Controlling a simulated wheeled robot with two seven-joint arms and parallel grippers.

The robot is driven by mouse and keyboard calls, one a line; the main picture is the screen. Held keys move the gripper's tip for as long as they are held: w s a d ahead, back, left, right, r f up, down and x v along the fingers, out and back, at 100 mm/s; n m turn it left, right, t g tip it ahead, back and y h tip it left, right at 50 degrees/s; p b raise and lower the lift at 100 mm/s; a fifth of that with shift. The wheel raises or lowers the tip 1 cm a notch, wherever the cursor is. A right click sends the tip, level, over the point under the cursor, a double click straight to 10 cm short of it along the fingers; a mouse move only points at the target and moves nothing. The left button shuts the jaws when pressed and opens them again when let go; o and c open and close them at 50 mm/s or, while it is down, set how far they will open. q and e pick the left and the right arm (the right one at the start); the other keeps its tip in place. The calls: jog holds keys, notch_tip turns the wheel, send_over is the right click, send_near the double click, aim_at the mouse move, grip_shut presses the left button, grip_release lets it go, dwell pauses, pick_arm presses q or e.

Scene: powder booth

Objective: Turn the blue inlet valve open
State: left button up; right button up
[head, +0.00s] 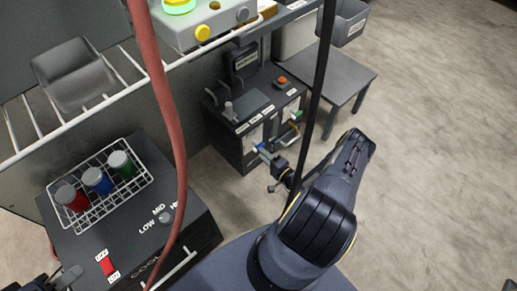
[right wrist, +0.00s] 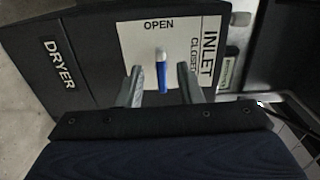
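The blue inlet valve handle (right wrist: 162,76), with a white end, stands in front of a white plate (right wrist: 148,52) marked OPEN, INLET and CLOSED in the right wrist view. Its white end lies just below the word OPEN; I cannot tell its exact setting. My right gripper (right wrist: 160,86) is open, with one finger on each side of the handle and gaps visible. In the head view, the handle (head: 260,147) shows small on the dryer's front, with my right gripper (head: 276,163) beside it. Part of my left gripper (head: 52,281) shows at the bottom-left corner, mostly cut off.
The dark dryer (head: 228,150) stands on the floor beside a grey table (head: 345,75). A green-handled fitting (head: 296,115) is near the inlet. A red hose (head: 168,110) and black cable (head: 322,75) hang across the view. A wire rack (head: 130,185) holds jars at left.

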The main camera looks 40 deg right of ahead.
pick_arm(q)
jog(key=shift+r, duration=0.4)
pick_arm(e)
jog(key=shift+s+d, duration=0.1)
jog(key=shift+s, duration=1.5)
